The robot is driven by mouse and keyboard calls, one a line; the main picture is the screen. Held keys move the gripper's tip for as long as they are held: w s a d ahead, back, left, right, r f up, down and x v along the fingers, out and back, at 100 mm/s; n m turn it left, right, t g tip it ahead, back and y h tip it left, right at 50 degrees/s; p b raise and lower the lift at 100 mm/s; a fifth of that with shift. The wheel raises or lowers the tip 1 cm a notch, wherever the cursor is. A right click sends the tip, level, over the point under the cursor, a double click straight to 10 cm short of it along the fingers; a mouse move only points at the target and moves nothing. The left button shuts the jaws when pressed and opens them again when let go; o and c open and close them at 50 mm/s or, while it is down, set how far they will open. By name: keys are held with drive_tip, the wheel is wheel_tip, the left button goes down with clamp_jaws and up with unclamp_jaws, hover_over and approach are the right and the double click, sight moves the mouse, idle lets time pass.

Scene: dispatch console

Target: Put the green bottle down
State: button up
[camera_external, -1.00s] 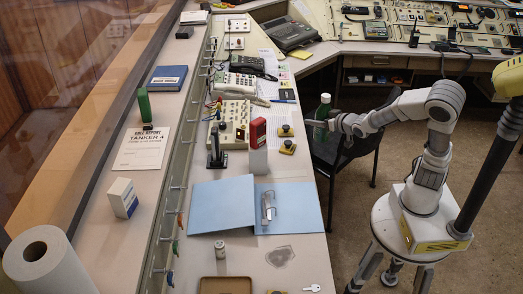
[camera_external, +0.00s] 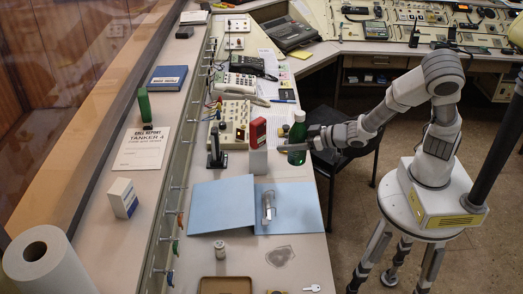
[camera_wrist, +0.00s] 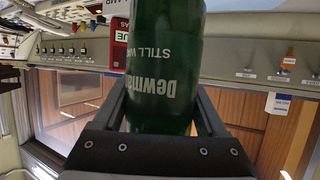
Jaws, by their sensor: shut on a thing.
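The green bottle (camera_external: 297,131) is upright in the external view, with a pale cap. It is at the right edge of the desk (camera_external: 290,262), just right of the red and white box (camera_external: 258,134). I cannot tell whether its base touches the desk. In the wrist view the bottle (camera_wrist: 165,60) fills the middle between my two fingers (camera_wrist: 165,105), with upside-down lettering. Its far end is cut off by the frame.
An open blue binder (camera_external: 222,205) lies in front of the bottle. A telephone (camera_external: 247,85) and keypad unit (camera_external: 236,115) stand behind it to the left. A small vial (camera_external: 219,250), brown tray (camera_external: 226,285) and key (camera_external: 312,288) lie nearer. A dark chair (camera_external: 345,160) stands beside the desk.

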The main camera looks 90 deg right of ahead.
drive_tip(key=s+a+f+n+t+y+p, duration=0.1)
drive_tip(key=s+a+f+n+y+p, duration=0.15)
drive_tip(key=a+p, duration=0.45)
drive_tip(key=s+a+f+n+y+p, duration=0.1)
drive_tip(key=s+a+n+y+p, duration=0.2)
drive_tip(key=a, duration=0.8)
drive_tip(key=shift+m, duration=0.35)
drive_tip(key=shift+w+a+f+b, duration=0.35)
drive_tip(key=shift+a+f+b, duration=1.55)
drive_tip(key=shift+b, duration=0.25)
drive_tip(key=shift+w+a+f+b, duration=0.35)
drive_tip(key=shift+a+f+b, duration=1.6)
drive_tip(key=shift+b, duration=0.15)
drive_tip(key=shift+w+a+f+b, duration=0.35)
drive_tip(key=shift+a+f+b, duration=1.55)
drive_tip(key=shift+b, duration=0.25)
drive_tip(key=shift+f+b, duration=0.3)
drive_tip(key=o, duration=1.5)
drive_tip(key=shift+r, duration=0.1)
drive_tip(key=shift+r, duration=0.1)
